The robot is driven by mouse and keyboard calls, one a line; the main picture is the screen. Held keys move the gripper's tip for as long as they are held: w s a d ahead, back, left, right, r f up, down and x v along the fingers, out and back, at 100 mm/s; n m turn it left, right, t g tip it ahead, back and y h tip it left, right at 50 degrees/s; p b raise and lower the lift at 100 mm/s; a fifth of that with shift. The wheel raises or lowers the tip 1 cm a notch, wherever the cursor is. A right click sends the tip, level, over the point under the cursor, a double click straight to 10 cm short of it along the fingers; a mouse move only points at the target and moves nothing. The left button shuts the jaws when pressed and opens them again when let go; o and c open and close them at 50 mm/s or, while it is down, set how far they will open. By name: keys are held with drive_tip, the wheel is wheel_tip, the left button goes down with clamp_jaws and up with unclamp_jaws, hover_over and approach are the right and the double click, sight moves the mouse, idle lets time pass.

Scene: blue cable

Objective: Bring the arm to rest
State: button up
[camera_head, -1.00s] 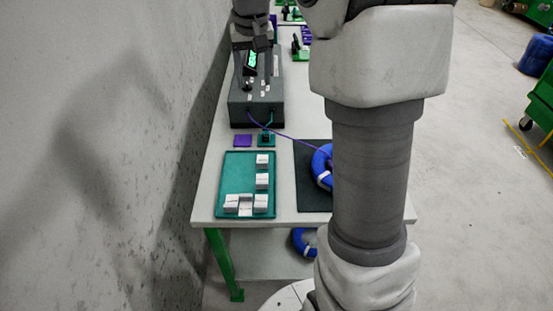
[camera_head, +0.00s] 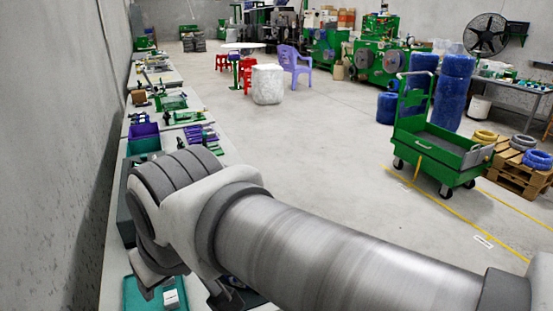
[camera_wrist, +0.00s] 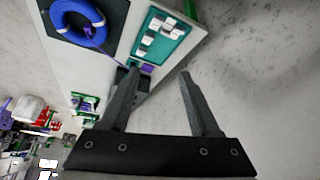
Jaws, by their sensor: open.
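My gripper (camera_wrist: 158,75) shows in the wrist view with its two dark fingers spread apart and nothing between them. It hangs above the edge of the workbench, clear of the things on it. In the head view my arm crosses the lower middle of the picture, bent over the bench at the left, and the fingers cannot be made out clearly. A blue cable coil (camera_wrist: 80,22) lies on a dark mat (camera_wrist: 116,16) in the wrist view. A teal tray (camera_wrist: 181,48) with several small white boxes lies beside it.
The bench runs along the grey wall (camera_head: 75,150) at the left. Purple bins (camera_head: 143,131) stand on it. A green cart (camera_head: 440,150) and a pallet (camera_head: 518,172) with coils stand at the right. The middle floor (camera_head: 310,140) is open.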

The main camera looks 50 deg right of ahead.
drive_tip(key=r+p, duration=0.2)
drive_tip(key=p, duration=0.1)
drive_tip(key=r+p, duration=0.2)
drive_tip(key=shift+s, duration=0.25)
idle(0.4)
drive_tip(key=shift+d, duration=0.1)
idle(0.5)
